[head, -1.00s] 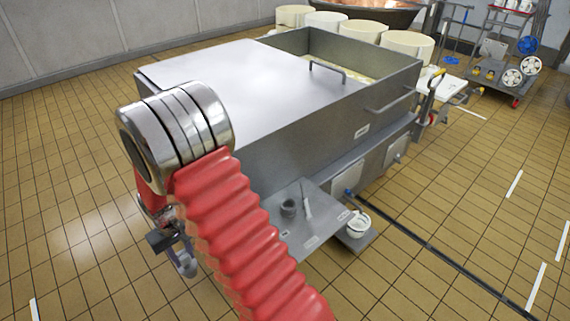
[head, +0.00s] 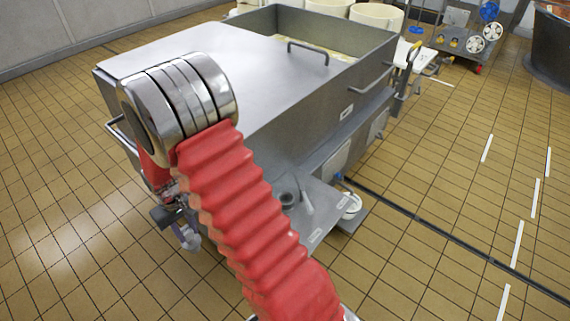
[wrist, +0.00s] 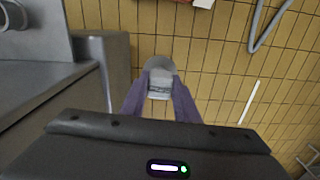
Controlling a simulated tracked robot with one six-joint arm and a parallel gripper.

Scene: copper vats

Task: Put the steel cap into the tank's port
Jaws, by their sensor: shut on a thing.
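My gripper (wrist: 160,92) has purple fingers shut on the steel cap (wrist: 161,68), a small grey round piece with a paler body, held over the tiled floor. In the head view my gripper (head: 188,238) hangs below my red-sleeved arm, beside the near left end of the steel tank (head: 215,65), apart from it; the cap cannot be made out there. The tank is a large box with a flat lid over its near part and an open far part. Grey metal also fills the left of the wrist view.
A floor drain channel (head: 437,235) runs right.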

